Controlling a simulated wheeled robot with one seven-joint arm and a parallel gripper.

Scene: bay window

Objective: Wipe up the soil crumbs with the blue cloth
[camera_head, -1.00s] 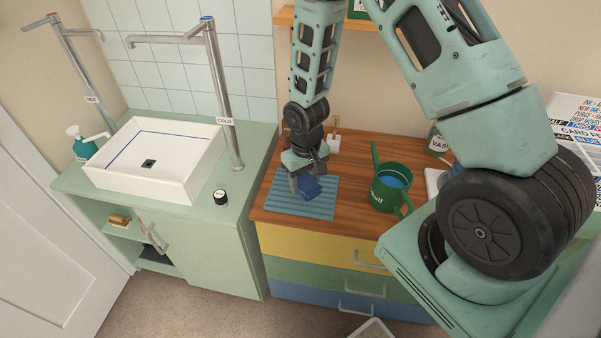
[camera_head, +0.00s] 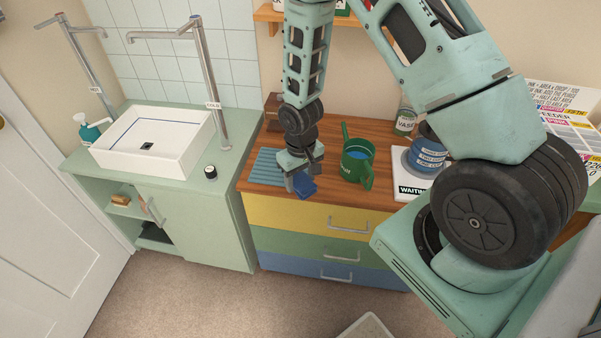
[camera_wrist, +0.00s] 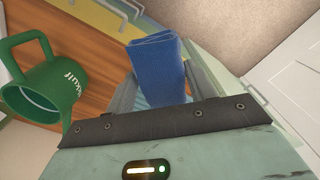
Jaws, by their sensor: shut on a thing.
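A folded blue cloth (camera_head: 305,187) is in my gripper (camera_head: 298,182), which is shut on it, near the front edge of the wooden dresser top. In the wrist view the blue cloth (camera_wrist: 158,68) stands out beyond the dark edge of my gripper. The cloth is just right of a ribbed blue mat (camera_head: 262,170). I cannot tell whether the cloth touches the wood. I see no soil crumbs in either view; my gripper and arm hide part of the top.
A green watering can (camera_head: 356,165) stands close right of my gripper. A white sink (camera_head: 150,145) stands on the green counter at left.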

